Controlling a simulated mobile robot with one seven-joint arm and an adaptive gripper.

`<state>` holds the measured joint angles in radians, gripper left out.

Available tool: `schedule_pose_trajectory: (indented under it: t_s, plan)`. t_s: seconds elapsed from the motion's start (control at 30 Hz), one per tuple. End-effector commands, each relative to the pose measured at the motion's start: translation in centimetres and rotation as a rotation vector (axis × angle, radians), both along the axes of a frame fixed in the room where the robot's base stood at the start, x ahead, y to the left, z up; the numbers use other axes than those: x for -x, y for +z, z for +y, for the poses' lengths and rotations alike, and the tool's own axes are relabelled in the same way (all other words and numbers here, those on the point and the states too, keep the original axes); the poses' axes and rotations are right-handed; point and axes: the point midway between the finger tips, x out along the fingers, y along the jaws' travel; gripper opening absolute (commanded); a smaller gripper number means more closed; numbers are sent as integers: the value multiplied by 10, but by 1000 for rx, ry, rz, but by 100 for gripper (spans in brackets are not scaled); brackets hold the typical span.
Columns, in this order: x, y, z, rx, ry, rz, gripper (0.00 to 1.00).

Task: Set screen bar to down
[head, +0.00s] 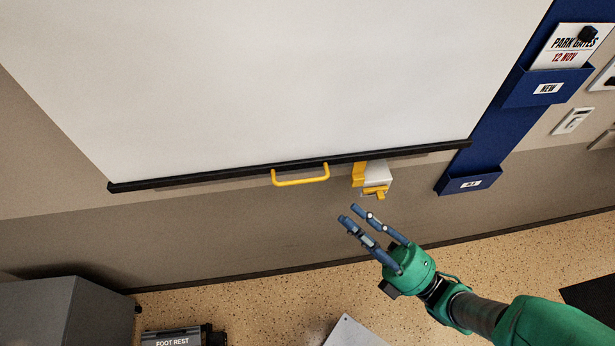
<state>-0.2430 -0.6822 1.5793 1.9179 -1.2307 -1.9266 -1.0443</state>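The white projection screen (270,80) hangs on the wall, with a black screen bar (220,173) along its lower edge. A yellow handle (301,180) hangs below the middle of the bar. My gripper (353,213) is in front of the wall, below and to the right of the handle. Its blue fingers are spread apart and nothing shows between them. It appears apart from the handle and bar; the exact depth gap cannot be told.
A white and yellow bracket (377,175) sits below the bar, right of the handle. A blue board with leaflet pockets (545,88) is at the right. A grey cabinet (50,315) and a foot rest box (180,337) are at lower left. Speckled floor (270,295) shows between.

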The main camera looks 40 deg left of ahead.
Motion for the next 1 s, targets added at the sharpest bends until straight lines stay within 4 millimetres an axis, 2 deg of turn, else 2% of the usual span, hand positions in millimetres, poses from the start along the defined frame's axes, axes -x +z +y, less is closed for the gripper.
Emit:
schedule_pose_trajectory:
  t_s: [0.2, 0.4, 0.57, 1.0]
  plan:
    - [-7, 1, -4, 10, -112, -321, 22]
    - [-10, 0, -6, 10, -174, -509, 22]
    - [-10, 0, -7, 10, -189, -563, 22]
    - [-10, 0, -6, 8, -190, -565, 22]
